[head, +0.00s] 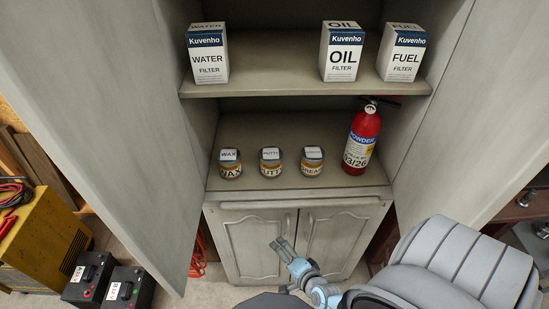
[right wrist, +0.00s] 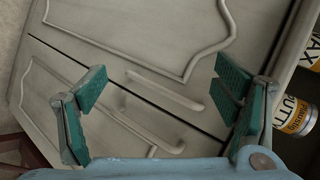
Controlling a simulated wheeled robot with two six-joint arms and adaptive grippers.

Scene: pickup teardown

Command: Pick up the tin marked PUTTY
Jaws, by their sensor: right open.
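The tin marked PUTTY (head: 270,163) stands upright on the cabinet's lower shelf, between the WAX tin (head: 230,164) and a third tin (head: 312,162) whose label seems to read GREASE. In the right wrist view the PUTTY tin (right wrist: 295,114) shows at the right edge, partly cut off, with the WAX tin (right wrist: 312,52) above it. My right gripper (head: 280,243) is open and empty, below the shelf and in front of the lower cabinet doors. In the right wrist view its fingers (right wrist: 160,95) are wide apart with door handles behind them. My left gripper is not in view.
A red fire extinguisher (head: 362,138) stands right of the tins. WATER (head: 208,54), OIL (head: 340,52) and FUEL (head: 403,53) filter boxes stand on the upper shelf (head: 280,78). Open cabinet doors (head: 100,120) flank both sides. The shelf in front of the tins is clear.

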